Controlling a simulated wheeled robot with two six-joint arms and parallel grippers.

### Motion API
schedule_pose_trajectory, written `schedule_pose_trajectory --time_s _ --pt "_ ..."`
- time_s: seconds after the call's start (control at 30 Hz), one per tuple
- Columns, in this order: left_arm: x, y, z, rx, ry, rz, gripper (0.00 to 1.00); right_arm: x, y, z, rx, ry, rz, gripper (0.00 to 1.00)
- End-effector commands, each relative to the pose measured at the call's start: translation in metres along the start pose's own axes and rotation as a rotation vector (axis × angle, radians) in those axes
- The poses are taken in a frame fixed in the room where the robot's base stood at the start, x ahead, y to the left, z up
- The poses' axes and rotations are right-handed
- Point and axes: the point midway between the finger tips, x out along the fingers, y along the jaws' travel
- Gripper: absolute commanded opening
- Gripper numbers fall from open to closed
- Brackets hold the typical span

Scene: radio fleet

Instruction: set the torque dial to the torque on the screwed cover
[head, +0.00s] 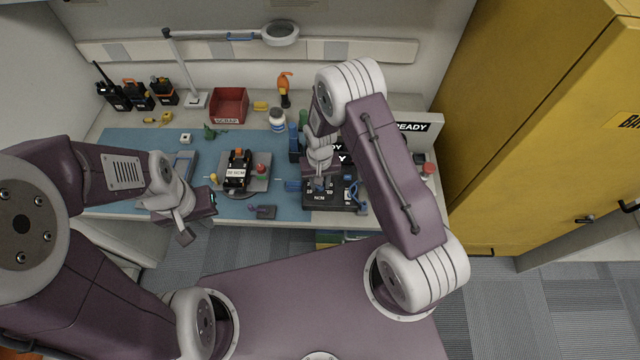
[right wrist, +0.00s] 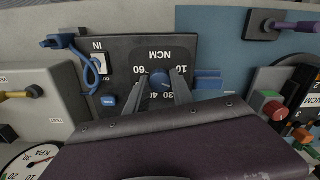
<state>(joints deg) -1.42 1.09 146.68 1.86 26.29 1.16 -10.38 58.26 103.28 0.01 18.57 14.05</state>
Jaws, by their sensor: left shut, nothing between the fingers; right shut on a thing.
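The blue torque dial (right wrist: 162,80) sits on a black panel (right wrist: 125,52) marked NCM, with 10, 30, 40 and 60 legible around it in the right wrist view. My right gripper (right wrist: 163,90) is shut on the dial, one finger on each side. The dial's exact pointer setting is hard to make out. In the head view, my right gripper (head: 320,184) is over the black torque box (head: 313,201). The screwed cover's label (head: 236,173) reads 20 NCM, on a black radio in a grey fixture (head: 262,185). My left gripper (head: 186,236) is shut and empty at the bench's front edge.
A red scrap bin (head: 229,105), an orange-topped bottle (head: 285,85) and several radios (head: 138,95) stand at the back. A lamp (head: 280,33) hangs over the bench. A yellow cabinet (head: 530,130) stands at right.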

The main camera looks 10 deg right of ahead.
Motion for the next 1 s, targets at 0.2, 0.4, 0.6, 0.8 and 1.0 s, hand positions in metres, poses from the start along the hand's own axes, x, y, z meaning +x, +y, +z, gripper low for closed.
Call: schedule_pose_trajectory --time_s 0.2,0.4,0.6,0.8,1.0 --pt "0.006 0.0 0.001 0.0 0.0 0.0 0.0 0.0 -0.001 -0.003 0.202 0.007 -0.002 0.0" --pt "0.011 0.0 0.001 0.0 0.0 0.0 0.0 -0.001 -0.001 -0.003 0.387 0.009 -0.004 0.0" --pt "0.014 0.0 0.001 0.0 0.0 0.0 0.0 -0.001 -0.001 -0.003 0.552 0.008 -0.004 0.0" --pt "0.016 0.0 0.002 0.0 0.0 0.0 0.0 -0.002 -0.001 -0.004 0.678 0.008 -0.005 0.0" --pt "0.017 0.0 0.002 0.0 0.0 0.0 0.0 -0.002 -0.001 -0.004 0.758 0.009 -0.006 0.0"
